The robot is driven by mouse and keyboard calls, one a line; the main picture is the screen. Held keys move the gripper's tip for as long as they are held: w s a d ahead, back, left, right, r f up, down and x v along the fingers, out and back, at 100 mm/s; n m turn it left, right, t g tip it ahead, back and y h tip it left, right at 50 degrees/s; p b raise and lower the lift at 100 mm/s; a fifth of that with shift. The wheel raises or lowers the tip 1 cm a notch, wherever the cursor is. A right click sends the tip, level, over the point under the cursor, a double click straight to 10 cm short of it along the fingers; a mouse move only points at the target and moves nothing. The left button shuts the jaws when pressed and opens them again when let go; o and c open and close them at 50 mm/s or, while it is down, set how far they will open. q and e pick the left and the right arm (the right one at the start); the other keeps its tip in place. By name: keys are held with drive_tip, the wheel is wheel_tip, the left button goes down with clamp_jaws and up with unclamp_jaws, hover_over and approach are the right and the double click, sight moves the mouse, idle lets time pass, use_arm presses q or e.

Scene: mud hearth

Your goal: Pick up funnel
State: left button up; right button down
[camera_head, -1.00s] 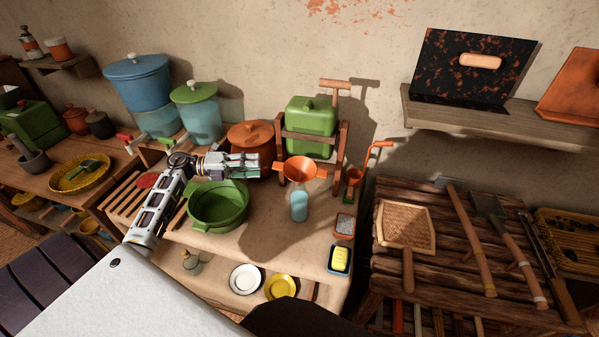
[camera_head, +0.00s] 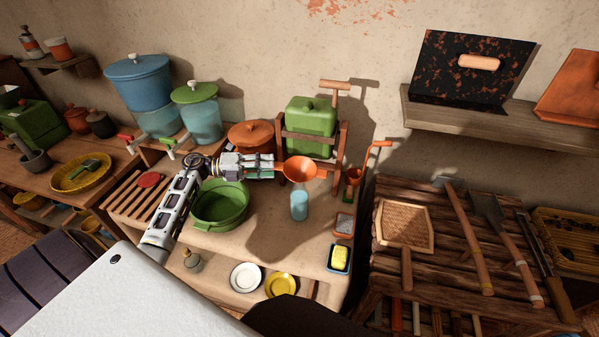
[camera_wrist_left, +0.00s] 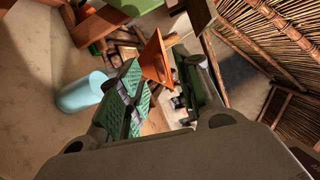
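The orange funnel (camera_head: 300,169) is at the tip of my left gripper (camera_head: 279,168), above the light blue cup (camera_head: 299,206). Its bowl is tilted toward the head camera. In the left wrist view the funnel (camera_wrist_left: 155,58) lies between the green-padded fingers of the left gripper (camera_wrist_left: 163,82), which look closed on it. The blue cup (camera_wrist_left: 82,93) stands apart from the funnel there. The funnel's spout is hidden in the head view. My right gripper is not in view.
A green pot (camera_head: 220,206) stands below my left arm. A lidded brown pot (camera_head: 251,134) and a green canister in a wooden frame (camera_head: 310,125) stand behind. A yellow sponge (camera_head: 340,256) lies at the front right. The counter beside the cup is clear.

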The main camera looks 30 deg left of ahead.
use_arm(q)
drive_tip(key=x, duration=0.3)
drive_tip(key=shift+r+p, duration=0.1)
drive_tip(key=shift+p, duration=0.2)
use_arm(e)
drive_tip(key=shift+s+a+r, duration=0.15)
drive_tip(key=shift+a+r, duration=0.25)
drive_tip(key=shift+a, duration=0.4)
use_arm(q)
drive_tip(key=shift+s, duration=0.1)
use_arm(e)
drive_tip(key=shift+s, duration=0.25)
use_arm(q)
clamp_jaws()
